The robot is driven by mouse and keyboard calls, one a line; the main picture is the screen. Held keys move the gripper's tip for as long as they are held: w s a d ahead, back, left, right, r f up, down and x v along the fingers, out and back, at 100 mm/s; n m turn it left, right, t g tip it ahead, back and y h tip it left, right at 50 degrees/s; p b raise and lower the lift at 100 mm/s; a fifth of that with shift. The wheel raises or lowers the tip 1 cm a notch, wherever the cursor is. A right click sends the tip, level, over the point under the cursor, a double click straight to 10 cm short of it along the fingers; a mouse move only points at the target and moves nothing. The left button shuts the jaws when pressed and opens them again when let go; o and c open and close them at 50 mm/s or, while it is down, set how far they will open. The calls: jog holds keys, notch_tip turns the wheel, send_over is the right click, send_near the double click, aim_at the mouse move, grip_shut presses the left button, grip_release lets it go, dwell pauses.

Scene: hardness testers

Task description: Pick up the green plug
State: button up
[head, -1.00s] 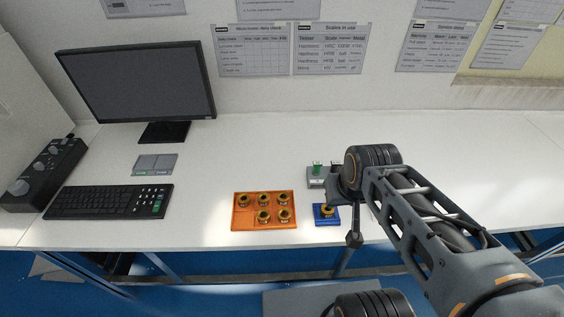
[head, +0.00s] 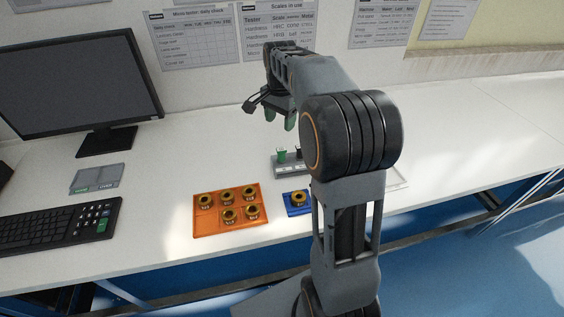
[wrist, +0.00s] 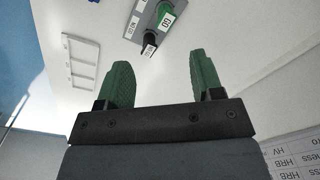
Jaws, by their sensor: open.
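The green plug (head: 282,153) stands upright in a small grey block (head: 286,168) on the bench. In the wrist view the green plug (wrist: 166,14) is at the top edge, partly cut off, with a white "GO" label. A black plug (wrist: 149,42) with a "NOGO" label is beside it on the same block (wrist: 139,22). My gripper (head: 280,119) is open and empty, its green fingers hanging above the bench and appearing above the block in the head view. Both fingers (wrist: 160,78) show apart in the wrist view, with bare bench between them.
An orange tray (head: 200,223) with several brass pieces and a blue holder (head: 298,210) with one are in front of the block. A monitor (head: 75,80), keyboard (head: 60,226) and grey pad (head: 98,178) are at left. A white frame (wrist: 67,62) lies on the bench.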

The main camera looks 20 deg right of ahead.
aim_at(282, 149)
jog(key=shift+m, duration=0.6)
jog(key=f, duration=0.3)
jog(key=w+d+f+b, duration=0.1)
jog(key=f, duration=0.5)
jog(key=shift+w+d+f, duration=0.1)
jog(key=shift+w+d, duration=0.15)
jog(key=shift+w, duration=0.05)
jog(key=shift+a+f+b, duration=0.1)
jog(key=shift+f+b, duration=0.4)
jog(key=shift+f, duration=2.5)
jog(key=c, duration=0.9)
